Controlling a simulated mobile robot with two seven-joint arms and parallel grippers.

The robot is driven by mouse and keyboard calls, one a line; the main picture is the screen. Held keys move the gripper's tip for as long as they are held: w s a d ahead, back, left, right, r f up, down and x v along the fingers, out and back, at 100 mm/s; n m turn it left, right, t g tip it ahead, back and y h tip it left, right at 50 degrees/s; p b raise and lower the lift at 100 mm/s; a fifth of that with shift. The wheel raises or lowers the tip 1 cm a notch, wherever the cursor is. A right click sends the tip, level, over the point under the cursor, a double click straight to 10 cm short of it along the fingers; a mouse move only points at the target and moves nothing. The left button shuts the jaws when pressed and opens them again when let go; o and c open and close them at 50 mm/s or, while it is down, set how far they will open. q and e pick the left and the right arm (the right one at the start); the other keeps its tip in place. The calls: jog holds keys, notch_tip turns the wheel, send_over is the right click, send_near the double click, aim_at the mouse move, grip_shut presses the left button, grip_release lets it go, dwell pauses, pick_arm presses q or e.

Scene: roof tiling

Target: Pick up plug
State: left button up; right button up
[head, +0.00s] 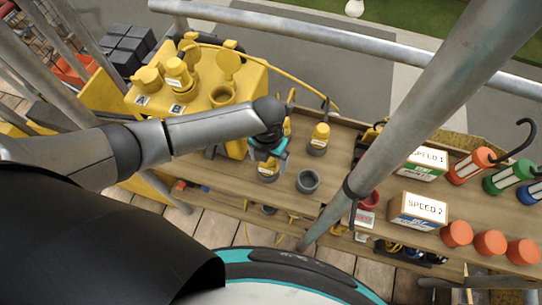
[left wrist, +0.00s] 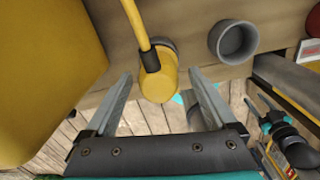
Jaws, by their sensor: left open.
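A yellow plug (left wrist: 158,82) with a dark collar and a yellow cable sits between the two fingers of my left gripper (left wrist: 160,80) in the left wrist view. The fingers are apart, one on each side of it, and do not visibly grip it. In the head view my left gripper (head: 268,150) is over this plug (head: 268,171), which stands on the wooden shelf, partly hidden by the gripper. Another yellow plug (head: 320,134) stands behind it to the right. I do not see my right gripper clearly.
A grey cup (head: 307,181) stands to the right of the plug. A yellow box (head: 245,75) with more plugs is at the left. A metal pole (head: 410,110) crosses the shelf. White boxes (head: 418,210) and orange cylinders (head: 490,243) are to the right.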

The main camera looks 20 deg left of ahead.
pick_arm(q)
jog(key=shift+f, duration=0.35)
jog(key=shift+c, duration=0.2)
grip_shut()
